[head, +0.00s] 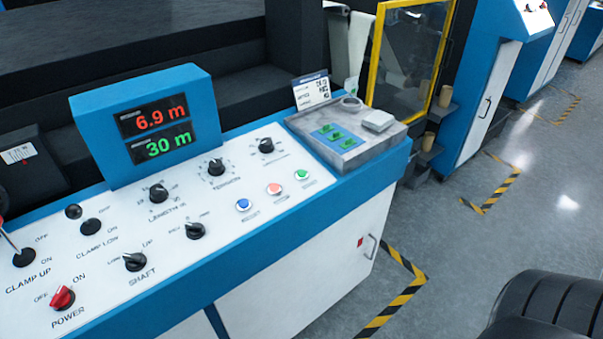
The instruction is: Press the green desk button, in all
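The green button (302,175) is a small round push button on the white top of the blue control desk (250,217). It is the rightmost of a row of three, beside a pale red button (274,189) and a blue button (243,205). Nothing covers it, and I cannot tell from this view whether it is pressed in. Neither of my grippers is in view.
Black knobs and a red POWER switch (62,298) surround the buttons. A display box (148,125) reads 6.9 m and 30 m. A grey tray (345,160) sits at the desk's right end. A black ribbed shape (548,308) fills the lower right corner.

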